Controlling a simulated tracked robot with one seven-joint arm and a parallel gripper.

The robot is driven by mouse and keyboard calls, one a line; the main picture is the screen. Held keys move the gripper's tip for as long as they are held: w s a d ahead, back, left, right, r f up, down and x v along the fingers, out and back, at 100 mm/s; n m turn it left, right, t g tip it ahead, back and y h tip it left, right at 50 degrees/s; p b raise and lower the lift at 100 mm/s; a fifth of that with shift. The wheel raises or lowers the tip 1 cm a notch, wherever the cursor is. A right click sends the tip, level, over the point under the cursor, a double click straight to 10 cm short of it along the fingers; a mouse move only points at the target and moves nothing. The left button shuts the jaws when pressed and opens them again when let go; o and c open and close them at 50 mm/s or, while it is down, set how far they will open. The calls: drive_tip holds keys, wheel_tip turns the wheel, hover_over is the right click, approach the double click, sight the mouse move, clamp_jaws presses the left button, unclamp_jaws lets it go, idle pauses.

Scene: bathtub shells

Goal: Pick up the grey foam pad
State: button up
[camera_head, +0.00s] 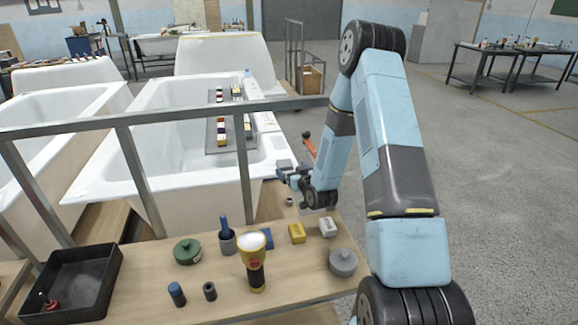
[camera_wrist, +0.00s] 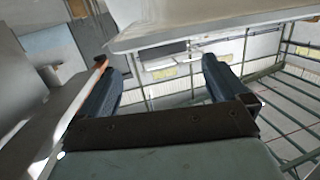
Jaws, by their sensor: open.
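My gripper (camera_head: 285,176) is at the near right corner of the middle bathtub, beyond the metal rail. In the wrist view its two blue fingers (camera_wrist: 165,72) are spread wide with nothing between them. A small flat grey piece (camera_head: 284,164) on the tub's corner rim, just beyond the fingers, looks like the grey foam pad, but it is too small to be sure. A light grey block (camera_head: 328,227) also lies on the wooden bench, below my wrist. I cannot tell whether the fingers touch the rim.
The wooden bench (camera_head: 215,268) holds a yellow torch (camera_head: 254,265), a green tin (camera_head: 187,251), a yellow block (camera_head: 297,233), a grey lidded pot (camera_head: 343,263) and a black tray (camera_head: 75,280). A metal rail (camera_head: 190,115) crosses before the bathtub (camera_head: 150,100). Open floor lies right.

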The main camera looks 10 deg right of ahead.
sight(286, 165)
drive_tip(key=shift+x, duration=2.7)
drive_tip(key=shift+f, duration=0.15)
drive_tip(key=shift+c, duration=0.3)
drive_tip(key=shift+a, duration=0.1)
drive_tip(key=c, duration=0.9)
drive_tip(key=shift+c, duration=0.2)
